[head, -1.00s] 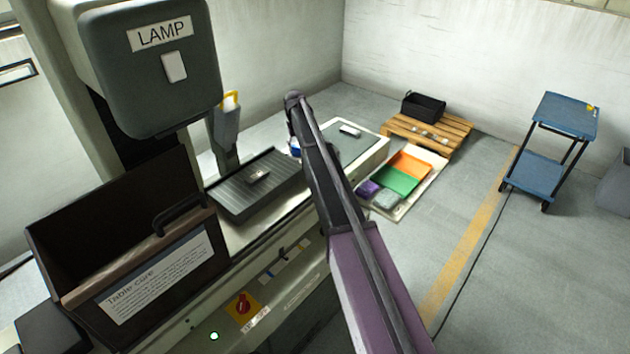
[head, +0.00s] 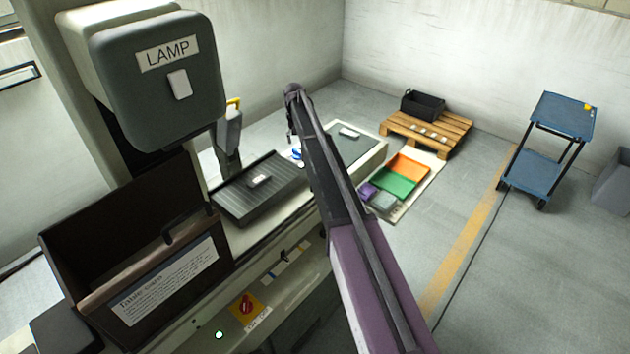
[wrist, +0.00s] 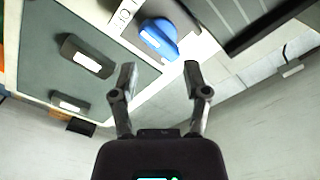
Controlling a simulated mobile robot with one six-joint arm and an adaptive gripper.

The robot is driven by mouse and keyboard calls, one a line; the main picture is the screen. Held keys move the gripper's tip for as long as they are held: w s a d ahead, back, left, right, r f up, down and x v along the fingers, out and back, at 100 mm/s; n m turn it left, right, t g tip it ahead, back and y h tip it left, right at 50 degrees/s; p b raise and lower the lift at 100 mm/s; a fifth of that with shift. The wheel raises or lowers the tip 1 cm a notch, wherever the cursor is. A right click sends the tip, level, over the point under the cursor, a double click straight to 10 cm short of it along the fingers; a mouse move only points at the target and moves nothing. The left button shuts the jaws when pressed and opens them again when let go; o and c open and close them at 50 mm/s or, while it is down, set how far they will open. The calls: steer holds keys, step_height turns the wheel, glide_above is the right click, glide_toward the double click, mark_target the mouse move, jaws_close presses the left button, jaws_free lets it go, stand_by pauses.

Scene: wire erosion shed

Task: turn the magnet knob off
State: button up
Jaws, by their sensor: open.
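The blue knob (wrist: 158,40) sits on a pale panel in the wrist view, beside a white label with partly readable black marks. In the head view only a bit of blue (head: 297,153) shows beside my arm. My gripper (wrist: 158,80) is open and empty. Its two fingertips point toward the knob, one to each side of it in the picture, and appear apart from it. The ribbed dark plate (head: 232,203) lies left of the knob in the head view, with a small metal piece (head: 259,180) on it. I cannot tell the knob's setting.
The lamp housing (head: 158,95) and an open dark bin-like guard (head: 95,225) stand at left. A red switch (head: 245,305) is on the machine front. A pallet (head: 455,128), coloured trays (head: 398,182) and a blue cart (head: 535,168) stand on the floor beyond.

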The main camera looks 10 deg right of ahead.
mark_target(297, 150)
steer(key=shift+r+p, duration=4.15)
steer(key=shift+r, duration=0.35)
steer(key=s+f+b, duration=0.2)
steer(key=s, duration=1.3)
steer(key=s+f+n+b, duration=0.1)
steer(key=s+f+b, duration=0.2)
steer(key=s, duration=1.2)
steer(key=shift+s+f, duration=0.15)
steer(key=shift+s, duration=0.2)
steer(key=s+f+b, duration=0.2)
steer(key=s, duration=1.2)
steer(key=shift+s+f+n+b, duration=0.2)
steer(key=shift+s+n+b, duration=0.15)
steer(key=shift+n, duration=0.05)
